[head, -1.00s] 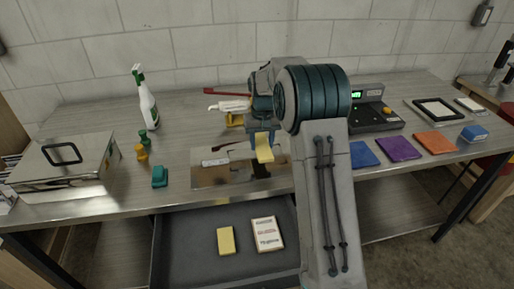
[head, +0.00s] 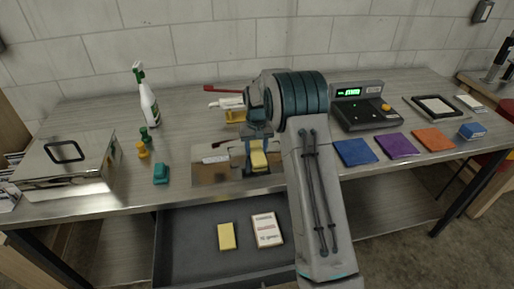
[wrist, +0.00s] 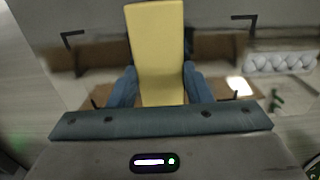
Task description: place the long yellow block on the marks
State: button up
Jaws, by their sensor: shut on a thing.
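The block looks to lie between these marks in that view. I cannot tell whether it touches the plate.
A scale (head: 365,112) and coloured pads (head: 397,146) are right.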

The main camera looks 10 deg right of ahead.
aim_at(256, 151)
jog(key=o, duration=1)
jog(key=shift+c, duration=0.2)
notch_tip(256, 151, up, 11)
jog(key=b, duration=0.1)
jog(key=s+r, duration=0.7)
jog(key=s, duration=0.2)
jog(key=s+f+t, duration=0.1)
jog(key=s+t, duration=0.2)
jog(key=s, duration=2.5)
jog(key=shift+s+f, duration=0.15)
jog(key=shift+f, duration=0.2)
jog(key=shift+d, duration=0.1)
